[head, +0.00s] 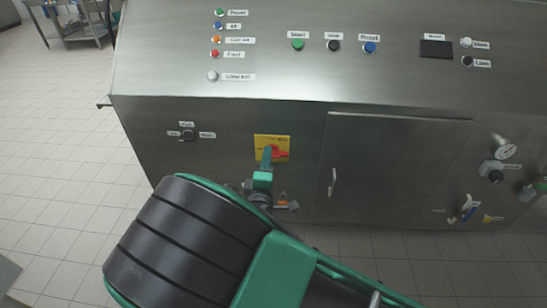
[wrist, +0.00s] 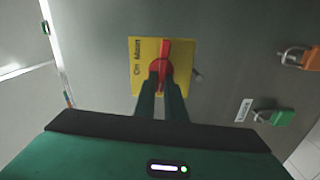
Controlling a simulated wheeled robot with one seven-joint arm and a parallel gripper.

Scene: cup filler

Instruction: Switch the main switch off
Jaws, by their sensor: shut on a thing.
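The main switch is a red rotary handle (head: 279,154) on a yellow plate (head: 260,140) on the front of the steel cabinet. In the wrist view the red handle (wrist: 163,50) runs upright across the yellow plate (wrist: 143,65), where "Main" and "On" are printed sideways. In the head view the handle lies roughly level. My gripper (head: 267,156) reaches it from the front. In the wrist view its two fingers (wrist: 161,84) are shut on the handle, covering its lower part.
A cabinet door (head: 390,170) with an upright pull handle (head: 332,182) is right of the switch. A small black selector knob (head: 187,135) is to the left. In the wrist view, padlocks, one orange (wrist: 292,58) and one green (wrist: 283,117), hang at the right. Tiled floor is open at left.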

